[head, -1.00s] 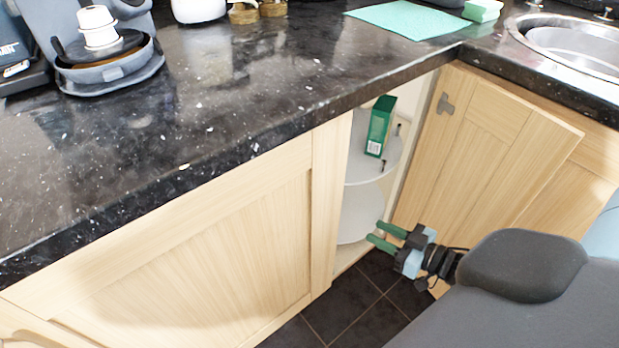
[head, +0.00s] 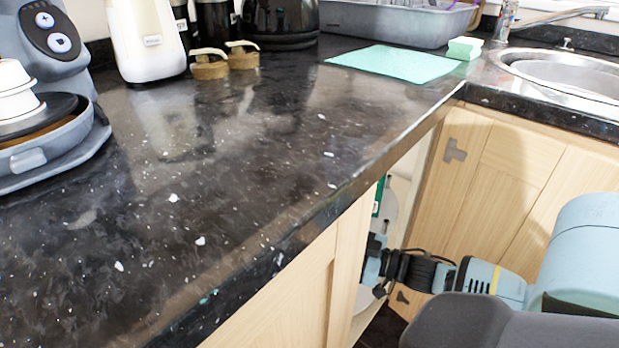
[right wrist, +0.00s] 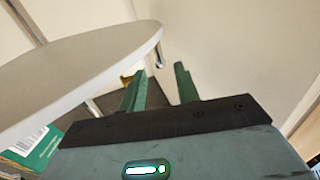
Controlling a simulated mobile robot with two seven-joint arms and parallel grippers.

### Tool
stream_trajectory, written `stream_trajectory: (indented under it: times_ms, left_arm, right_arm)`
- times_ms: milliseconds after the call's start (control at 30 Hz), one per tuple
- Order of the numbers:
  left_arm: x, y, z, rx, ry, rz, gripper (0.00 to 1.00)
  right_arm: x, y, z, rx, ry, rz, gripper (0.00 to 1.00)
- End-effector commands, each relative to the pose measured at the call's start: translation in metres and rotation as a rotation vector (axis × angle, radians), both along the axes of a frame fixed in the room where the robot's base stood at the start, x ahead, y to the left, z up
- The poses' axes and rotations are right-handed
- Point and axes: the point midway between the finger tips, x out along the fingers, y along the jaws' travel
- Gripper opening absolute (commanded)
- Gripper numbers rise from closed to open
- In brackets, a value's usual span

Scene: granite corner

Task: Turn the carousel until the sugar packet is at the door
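The carousel shows as a strip of pale round shelf (head: 391,206) inside the corner cupboard, mostly hidden by the worktop and cabinet front. A sliver of a green box (head: 376,200) stands on it. In the right wrist view the shelf (right wrist: 70,72) is a large pale disc at left, and a green box with a barcode label (right wrist: 38,143) shows at lower left. I cannot identify a sugar packet. My right gripper (right wrist: 159,82) has its green fingers apart, empty, beside the shelf's rim. In the head view its fingers are hidden behind the cabinet edge. My left gripper is not in view.
The cupboard door (head: 510,185) stands open to the right of the opening, behind my right arm. The dark worktop (head: 230,190) overhangs the opening. A small tan thing (right wrist: 127,79) shows beyond the fingers. A pale wall (right wrist: 225,50) lies right of the gripper.

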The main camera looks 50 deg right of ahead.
Motion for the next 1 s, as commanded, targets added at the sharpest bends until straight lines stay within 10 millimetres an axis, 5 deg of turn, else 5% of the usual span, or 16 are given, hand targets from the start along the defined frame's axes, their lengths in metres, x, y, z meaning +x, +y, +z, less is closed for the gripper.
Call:
stream_trajectory:
  times_ms: [400,833,1000]
  left_arm:
    - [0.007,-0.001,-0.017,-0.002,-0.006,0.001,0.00]
    - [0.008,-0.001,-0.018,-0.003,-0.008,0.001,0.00]
    - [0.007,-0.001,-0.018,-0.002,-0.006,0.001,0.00]
  right_arm:
    - [0.048,0.019,-0.001,0.000,0.000,0.001,0.32]
    - [0.055,0.022,0.000,0.000,0.001,0.000,0.32]
    - [0.055,0.022,0.000,0.000,0.001,0.000,0.09]
